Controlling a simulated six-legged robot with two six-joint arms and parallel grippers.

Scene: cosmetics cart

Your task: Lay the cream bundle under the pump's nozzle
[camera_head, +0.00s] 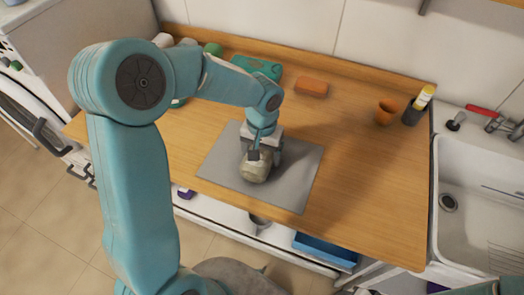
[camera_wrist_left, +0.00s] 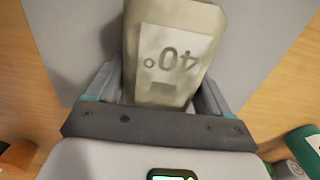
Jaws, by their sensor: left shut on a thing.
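The cream bundle (camera_head: 256,173) is over the grey mat (camera_head: 300,185). My left gripper (camera_head: 259,152) points down and is shut on it. In the left wrist view the bundle (camera_wrist_left: 168,95) sits between the two fingers, with a white "40°" label facing the camera. I cannot tell whether its underside touches the mat. A dark bottle with a yellow and white upper part (camera_head: 418,104) stands at the back right; I cannot tell whether it is the pump, and no nozzle is clear. My right gripper is out of view.
An orange cup (camera_head: 385,111) stands beside the dark bottle. An orange block (camera_head: 312,87) and a green item (camera_head: 258,68) lie along the back. The sink (camera_head: 480,190) is at the right. The right part of the wooden counter (camera_head: 375,190) is clear.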

